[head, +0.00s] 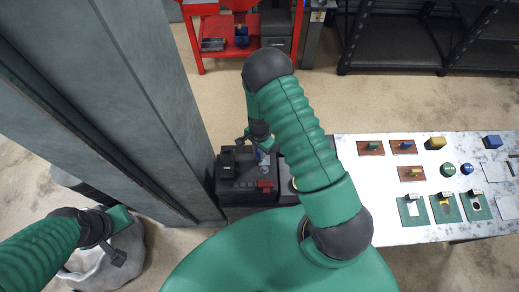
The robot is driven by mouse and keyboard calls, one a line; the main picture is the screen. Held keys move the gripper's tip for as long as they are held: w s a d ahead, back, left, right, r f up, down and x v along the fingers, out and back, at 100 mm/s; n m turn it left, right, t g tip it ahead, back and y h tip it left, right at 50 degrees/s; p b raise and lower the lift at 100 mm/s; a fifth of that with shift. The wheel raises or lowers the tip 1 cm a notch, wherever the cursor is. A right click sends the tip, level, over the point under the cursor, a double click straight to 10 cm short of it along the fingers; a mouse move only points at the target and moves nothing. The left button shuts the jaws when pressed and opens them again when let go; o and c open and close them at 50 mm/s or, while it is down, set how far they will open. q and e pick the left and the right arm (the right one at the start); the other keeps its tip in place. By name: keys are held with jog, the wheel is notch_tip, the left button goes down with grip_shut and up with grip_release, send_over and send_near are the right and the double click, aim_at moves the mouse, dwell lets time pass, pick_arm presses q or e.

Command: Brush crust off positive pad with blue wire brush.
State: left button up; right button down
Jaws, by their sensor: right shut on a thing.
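A dark battery (228,187) stands below the middle of the head view, beside the grey cabinet. A red part (265,184) lies on its right side, with a pale greyish patch (264,170) just behind it that looks like crust on the pad. My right gripper (259,143) is over the battery's right rear and is shut on a small blue thing, apparently the blue wire brush (259,155). My arm partly hides it, and I cannot tell whether its bristles touch the pad. My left gripper (118,238) is far left, above a grey bin; its jaws are too unclear to read.
A pale worktable (390,235) at right holds brown boards with coloured pieces, blocks, round pieces and green cards. The tall grey cabinet (130,90) stands between my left gripper and the battery. The grey bin (105,265) is at lower left. A red cart (220,30) and black shelves (400,45) stand behind.

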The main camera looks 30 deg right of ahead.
jog(key=shift+d+f+b, duration=0.1)
jog(key=shift+f+b, duration=0.25)
jog(key=shift+f, duration=0.2)
jog(key=shift+r, duration=0.1)
